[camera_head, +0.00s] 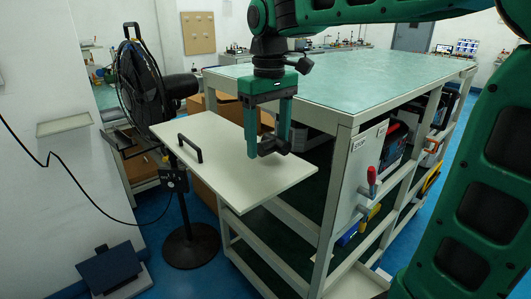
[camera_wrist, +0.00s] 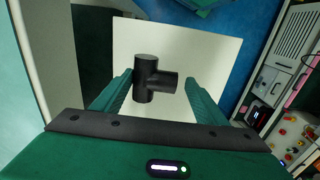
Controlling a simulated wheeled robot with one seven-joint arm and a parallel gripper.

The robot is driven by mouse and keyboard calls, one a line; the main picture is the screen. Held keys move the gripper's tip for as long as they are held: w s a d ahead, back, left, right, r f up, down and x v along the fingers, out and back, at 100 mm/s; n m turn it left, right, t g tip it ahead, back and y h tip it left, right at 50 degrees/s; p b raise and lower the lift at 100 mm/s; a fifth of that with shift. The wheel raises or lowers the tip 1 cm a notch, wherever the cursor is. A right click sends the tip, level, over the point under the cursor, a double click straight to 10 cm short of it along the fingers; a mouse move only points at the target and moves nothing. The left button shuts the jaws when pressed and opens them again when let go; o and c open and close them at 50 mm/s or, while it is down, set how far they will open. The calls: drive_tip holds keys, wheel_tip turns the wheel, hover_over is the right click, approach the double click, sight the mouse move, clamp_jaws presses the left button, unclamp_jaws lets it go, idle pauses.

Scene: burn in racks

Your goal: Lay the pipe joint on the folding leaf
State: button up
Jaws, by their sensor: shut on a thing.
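The pipe joint is a black T-shaped piece (camera_wrist: 145,92), held between the two green fingers of my gripper (camera_wrist: 159,82) in the wrist view. In the head view the dark joint (camera_head: 283,145) shows at the fingertips of my gripper (camera_head: 268,147), which points down. The folding leaf is a flat white panel (camera_head: 225,165) standing out level from the near end of the workbench. My gripper and the joint are above its right part. The leaf (camera_wrist: 215,60) fills the background behind the joint in the wrist view. I cannot tell the exact gap between joint and leaf.
A black handle (camera_head: 190,148) rises from the leaf's left part. The green-topped workbench (camera_head: 345,80) stands behind, with loaded shelves below. A black fan (camera_head: 150,85) stands left of the leaf. The leaf's middle is clear.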

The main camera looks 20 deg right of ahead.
sight(268, 152)
drive_tip(key=shift+f, duration=1.8)
drive_tip(key=o, duration=1.1)
drive_tip(key=shift+f, duration=0.1)
wheel_tip(268, 152, up, 12)
drive_tip(key=shift+r, duration=0.1)
